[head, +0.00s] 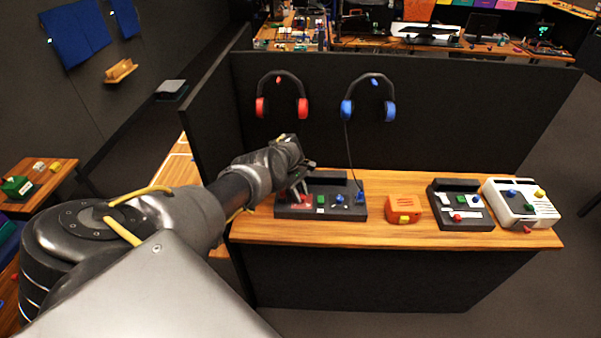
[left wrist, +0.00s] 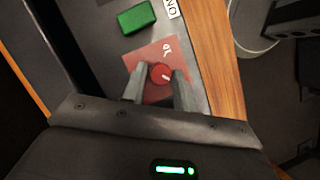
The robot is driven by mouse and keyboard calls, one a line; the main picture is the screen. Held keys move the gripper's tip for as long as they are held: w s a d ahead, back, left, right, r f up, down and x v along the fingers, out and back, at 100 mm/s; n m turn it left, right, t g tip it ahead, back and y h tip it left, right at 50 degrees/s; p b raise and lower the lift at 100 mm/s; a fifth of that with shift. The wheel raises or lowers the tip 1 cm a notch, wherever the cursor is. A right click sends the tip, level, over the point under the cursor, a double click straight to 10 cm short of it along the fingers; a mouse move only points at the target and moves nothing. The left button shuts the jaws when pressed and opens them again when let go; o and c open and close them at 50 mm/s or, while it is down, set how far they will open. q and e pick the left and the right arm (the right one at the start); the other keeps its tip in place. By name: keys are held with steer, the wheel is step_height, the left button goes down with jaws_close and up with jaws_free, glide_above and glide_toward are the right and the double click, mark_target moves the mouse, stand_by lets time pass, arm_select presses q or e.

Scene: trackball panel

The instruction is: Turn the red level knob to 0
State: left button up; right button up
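The red level knob (left wrist: 161,73) is a small round knob with a pale pointer line, on a red square plate (left wrist: 165,50) with a white mark near it. In the left wrist view, my left gripper (left wrist: 161,76) has one finger on each side of the knob, with no clear gap, and looks shut on it. In the head view, my left gripper (head: 299,186) is over the left end of the black panel (head: 325,214), and it mostly hides the knob there. The exact pointer reading is too small to tell. My right gripper is not in view.
A green button (left wrist: 136,17) sits beside the red plate. Blue controls (head: 340,198) are on the panel's right side. An orange box (head: 403,209), another black panel (head: 462,212) and a white panel (head: 522,205) stand farther right on the wooden counter (head: 385,236). Headphones hang behind.

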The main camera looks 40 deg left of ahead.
arm_select(q)
steer(key=o, duration=0.3)
steer(key=shift+r, duration=0.1)
steer(key=p+v, duration=0.2)
steer(key=v, duration=0.8)
steer(key=shift+a+r+p, duration=0.2)
steer(key=shift+a+p, duration=0.05)
steer(key=shift+p, duration=0.1)
